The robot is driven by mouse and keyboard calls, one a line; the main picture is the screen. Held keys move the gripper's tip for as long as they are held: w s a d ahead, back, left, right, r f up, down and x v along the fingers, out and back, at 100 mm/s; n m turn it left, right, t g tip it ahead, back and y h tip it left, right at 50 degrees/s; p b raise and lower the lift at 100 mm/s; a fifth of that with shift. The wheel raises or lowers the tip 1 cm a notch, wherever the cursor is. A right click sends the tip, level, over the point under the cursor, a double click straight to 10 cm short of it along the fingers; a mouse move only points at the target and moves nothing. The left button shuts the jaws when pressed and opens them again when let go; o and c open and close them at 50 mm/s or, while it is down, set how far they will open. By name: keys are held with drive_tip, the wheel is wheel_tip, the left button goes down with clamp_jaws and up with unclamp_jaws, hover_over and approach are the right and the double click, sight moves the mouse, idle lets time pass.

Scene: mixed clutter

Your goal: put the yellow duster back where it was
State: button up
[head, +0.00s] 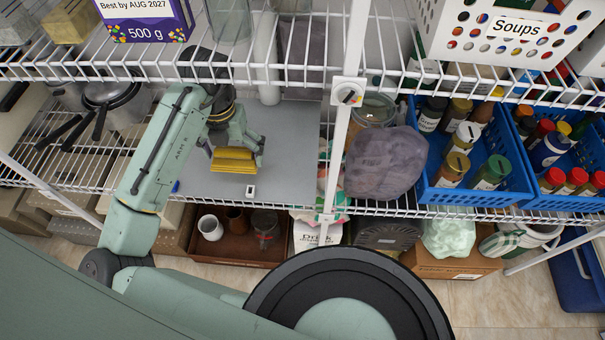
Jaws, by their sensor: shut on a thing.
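The yellow duster (234,159) is a folded yellow cloth with visible layers. My gripper (236,150) comes down from the arm at the upper left and is shut on the duster. The duster is over the grey board (287,150) on the middle wire shelf. I cannot tell whether its underside touches the board. The gripper's fingers hide part of the duster's upper edge and sides.
An upper wire shelf (270,72) runs close above the arm. Pans (108,95) stand to the left. A white post (344,110), a grey-purple lump (385,163) and a blue crate of jars (473,198) stand to the right. The grey board's right part is mostly clear.

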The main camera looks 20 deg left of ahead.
drive_tip(key=p, duration=0.4)
hover_over(299, 181)
wheel_tip(299, 181, down, 2)
drive_tip(key=shift+s+a+f+b, duration=0.1)
drive_tip(key=shift+s+f+b, duration=0.1)
drive_tip(key=shift+b, duration=0.25)
wheel_tip(299, 181, down, 4)
drive_tip(key=shift+r, duration=0.1)
drive_tip(key=shift+w+f, duration=0.15)
drive_tip(key=shift+f, duration=0.2)
drive_tip(key=shift+f, duration=0.1)
drive_tip(key=shift+f, duration=0.1)
drive_tip(key=o, duration=1)
drive_tip(key=shift+c, duration=0.2)
